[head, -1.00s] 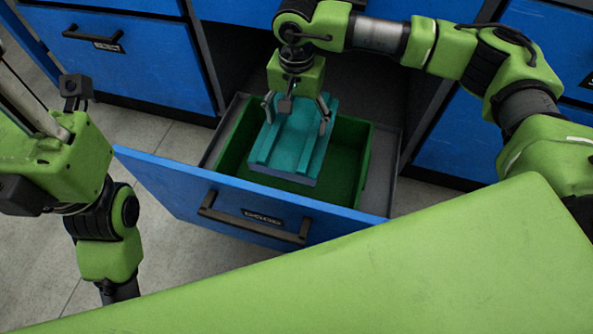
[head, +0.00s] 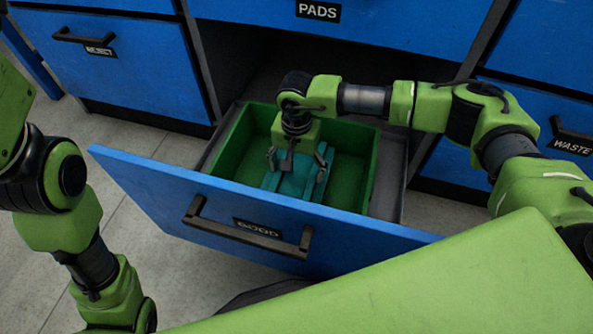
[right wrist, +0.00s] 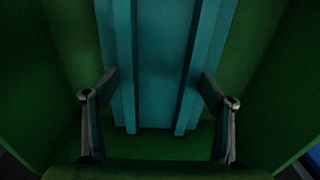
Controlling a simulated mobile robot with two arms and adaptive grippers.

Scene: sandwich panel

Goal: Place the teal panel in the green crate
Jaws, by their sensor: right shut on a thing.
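The teal panel (head: 290,186) is ribbed and sits low inside the green crate (head: 236,141). The crate stands in an open blue drawer. My right gripper (head: 298,164) is shut on the panel from above, with one finger at each side. In the right wrist view the panel (right wrist: 163,65) runs between the two fingers (right wrist: 160,110), with green crate walls around it. I cannot tell whether the panel touches the crate floor. The drawer front hides the panel's near end. My left arm is at the left; its gripper is out of the frame.
The open drawer's blue front (head: 250,205) has a black handle (head: 245,230) and a dark label. Closed blue drawers (head: 125,65) flank it. A blue front labelled PADS (head: 318,11) is above. Crate space is free to the right of the panel.

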